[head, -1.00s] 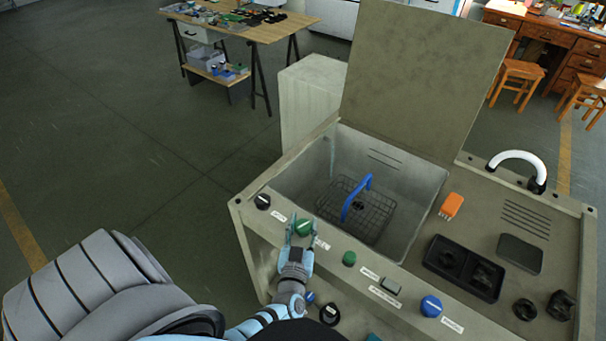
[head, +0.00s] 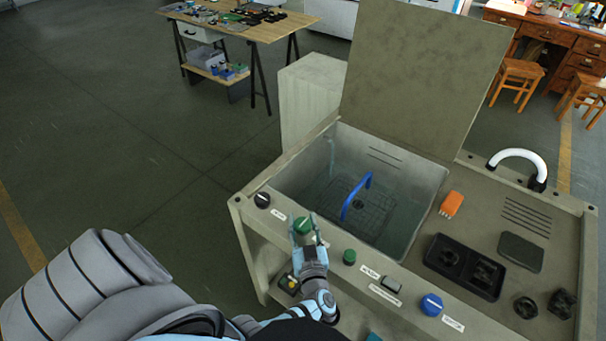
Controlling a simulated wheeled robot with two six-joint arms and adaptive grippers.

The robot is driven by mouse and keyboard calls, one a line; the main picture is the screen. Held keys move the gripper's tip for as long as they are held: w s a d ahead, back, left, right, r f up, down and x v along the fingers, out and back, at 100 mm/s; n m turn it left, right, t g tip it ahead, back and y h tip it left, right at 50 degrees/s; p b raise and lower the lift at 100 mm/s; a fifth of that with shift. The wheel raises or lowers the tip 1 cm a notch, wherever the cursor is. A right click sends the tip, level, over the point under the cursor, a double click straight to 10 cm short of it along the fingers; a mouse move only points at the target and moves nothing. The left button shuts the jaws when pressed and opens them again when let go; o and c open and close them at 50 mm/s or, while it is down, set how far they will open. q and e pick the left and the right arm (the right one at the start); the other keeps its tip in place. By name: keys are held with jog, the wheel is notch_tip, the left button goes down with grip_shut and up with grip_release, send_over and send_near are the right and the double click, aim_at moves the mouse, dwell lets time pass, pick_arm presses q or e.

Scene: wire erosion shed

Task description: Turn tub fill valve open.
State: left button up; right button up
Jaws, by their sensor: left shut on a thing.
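The green valve knob (head: 303,225) sits on the front ledge of the grey machine, left of the middle. My left gripper (head: 304,233) is shut on this knob, with its fingers around it, and hides part of it. The open tub (head: 290,182) is behind the ledge. Clear liquid covers its bottom, and a wire basket (head: 372,215) with a blue handle (head: 357,198) stands in it. My right gripper is not in view.
The ledge also carries a black knob (head: 262,200), a second green knob (head: 349,257), a grey-green button (head: 391,284) and a blue knob (head: 431,305). The raised lid (head: 420,80) stands behind the tub. An orange block (head: 451,204) and black trays (head: 464,267) are on the right deck.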

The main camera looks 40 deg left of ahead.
pick_arm(q)
jog(key=o, duration=1.2)
